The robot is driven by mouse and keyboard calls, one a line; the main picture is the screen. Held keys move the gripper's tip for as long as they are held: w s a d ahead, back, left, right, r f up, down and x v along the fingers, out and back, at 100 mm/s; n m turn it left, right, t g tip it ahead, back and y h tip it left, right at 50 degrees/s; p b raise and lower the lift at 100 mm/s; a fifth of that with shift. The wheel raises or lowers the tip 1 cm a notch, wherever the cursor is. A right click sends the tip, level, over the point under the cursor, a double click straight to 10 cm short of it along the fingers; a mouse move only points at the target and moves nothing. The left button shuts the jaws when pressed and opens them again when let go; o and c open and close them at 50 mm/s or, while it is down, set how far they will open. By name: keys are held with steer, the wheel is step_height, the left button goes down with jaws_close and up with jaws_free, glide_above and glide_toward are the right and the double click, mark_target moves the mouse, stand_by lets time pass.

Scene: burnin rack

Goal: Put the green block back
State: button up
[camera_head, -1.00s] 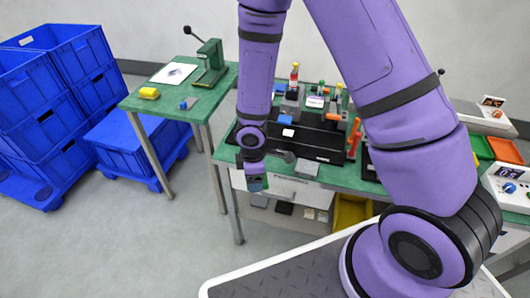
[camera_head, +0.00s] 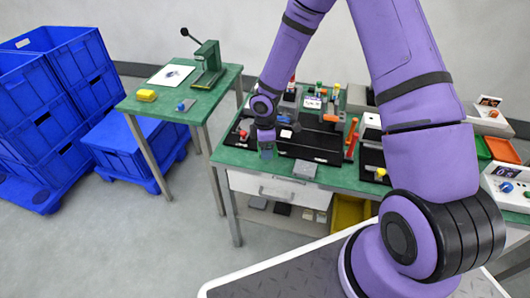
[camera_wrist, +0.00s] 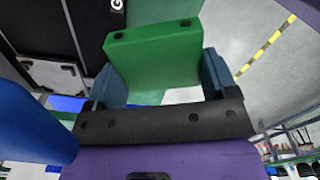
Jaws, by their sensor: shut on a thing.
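The green block (camera_wrist: 155,55) fills the upper middle of the wrist view, between the two blue-grey fingers of my gripper (camera_wrist: 158,80). My gripper is shut on it. In the head view my gripper (camera_head: 267,150) hangs over the front left part of the green-topped bench, with the fingers pointing down. The block is too small and too covered by the fingers to make out clearly there. A black rack (camera_head: 310,145) stands on the bench just to the right of my gripper. A blue block and a white label show on the rack beside my gripper.
The green bench top (camera_head: 340,176) carries a grey plate (camera_head: 305,168) near its front edge and an orange-red upright piece (camera_head: 351,139) right of the rack. Blue crates (camera_head: 50,100) stand left.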

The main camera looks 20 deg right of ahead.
steer(key=shift+f, duration=1.7)
steer(key=shift+f, duration=0.6)
steer(key=o, duration=0.9)
steer(key=shift+r, duration=0.1)
